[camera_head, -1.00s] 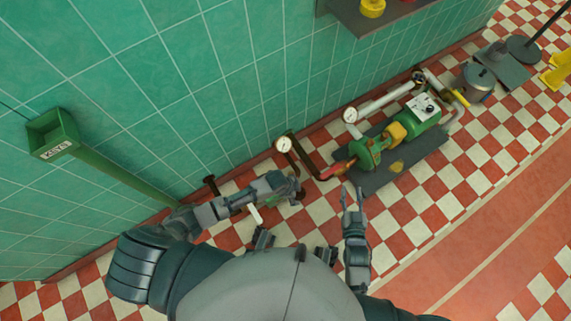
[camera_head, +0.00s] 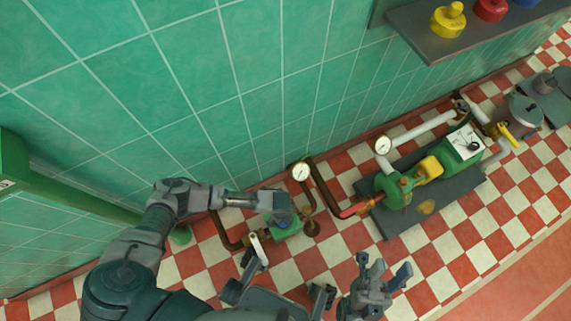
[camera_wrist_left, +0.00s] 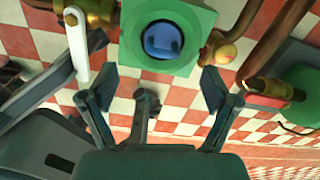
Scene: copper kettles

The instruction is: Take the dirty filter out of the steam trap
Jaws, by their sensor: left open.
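The green steam trap (camera_head: 290,232) sits low by the wall in brown piping, partly hidden by my left gripper (camera_head: 277,208) in the head view. In the left wrist view, the trap is a square green block (camera_wrist_left: 190,62) with a round opening on top. Something dark blue (camera_wrist_left: 163,40) shows inside it; I cannot tell whether this is the filter. My left gripper (camera_wrist_left: 152,82) is open and empty, with its fingers apart at the near side of the block. My right gripper (camera_head: 383,270) is open and empty, off to the right of the trap.
A white lever (camera_head: 258,248) stands beside the trap. A pressure gauge (camera_head: 301,171) rises behind it. A green pump (camera_head: 395,190) sits on a dark base to the right. A shelf (camera_head: 440,45) holds coloured weights or caps. The checkered floor in front is clear.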

